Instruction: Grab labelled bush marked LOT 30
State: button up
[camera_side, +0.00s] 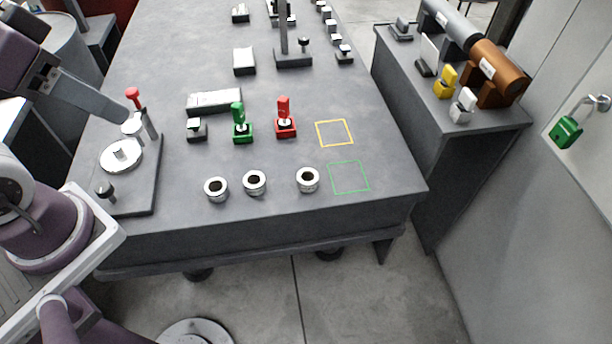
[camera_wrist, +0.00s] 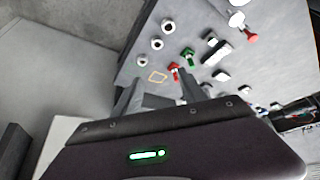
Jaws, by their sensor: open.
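Three pale ring-shaped bushes with dark bores stand in a row near the table's front edge: the left bush (camera_side: 216,190), the middle bush (camera_side: 254,183) and the right bush (camera_side: 308,180). No lot marking is readable on any of them, so I cannot tell which is LOT 30. The wrist view also shows three bushes, the upper (camera_wrist: 167,25), the middle (camera_wrist: 156,43) and the lower (camera_wrist: 140,62). My gripper (camera_wrist: 160,92) is open, its two fingers apart with nothing between them, and stands clear of the bushes.
Green (camera_side: 242,130) and red (camera_side: 285,125) lock-like pieces stand behind the bushes. A yellow outline (camera_side: 334,132) and a green outline (camera_side: 349,177) on the table are empty. A lever fixture (camera_side: 130,170) stands at left. A side bench (camera_side: 425,100) carries cylinders.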

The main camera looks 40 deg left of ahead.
dwell(0.3)
jog(key=o, duration=0.5)
jog(key=shift+o, duration=0.2)
